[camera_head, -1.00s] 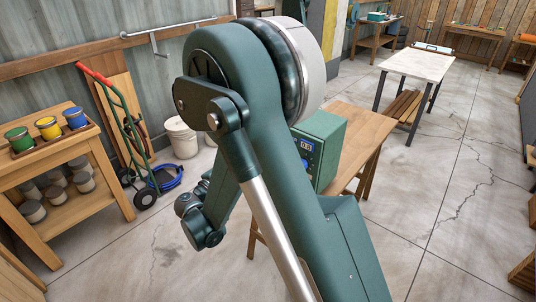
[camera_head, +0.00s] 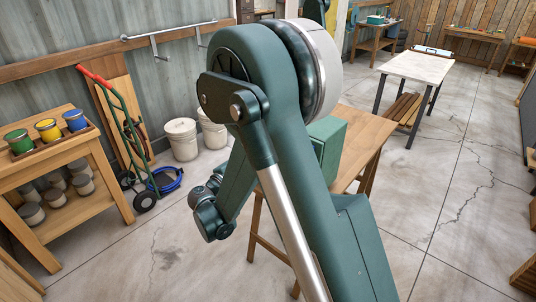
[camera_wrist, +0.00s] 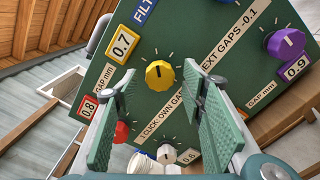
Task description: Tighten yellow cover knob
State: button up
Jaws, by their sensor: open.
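In the wrist view a yellow knob (camera_wrist: 159,73) with a dark pointer mark sits on a green panel (camera_wrist: 235,75), beside a "0.7" label (camera_wrist: 121,43). My gripper (camera_wrist: 160,88) is open and empty. Its two green pads stand apart, and the knob shows between and beyond their tips; I cannot tell whether they touch it. In the head view the green box (camera_head: 330,148) stands on a wooden bench (camera_head: 362,125), partly behind my arm. Its knobs and my gripper's fingers are hidden there.
The panel also bears a purple knob (camera_wrist: 286,43), a red knob (camera_wrist: 121,132) partly behind the left finger, and a white knob (camera_wrist: 166,154) low between the fingers. Printed strips include "NEXT GAPS -0.1".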

jog(key=shift+x, duration=1.35)
jog(key=c, duration=0.9)
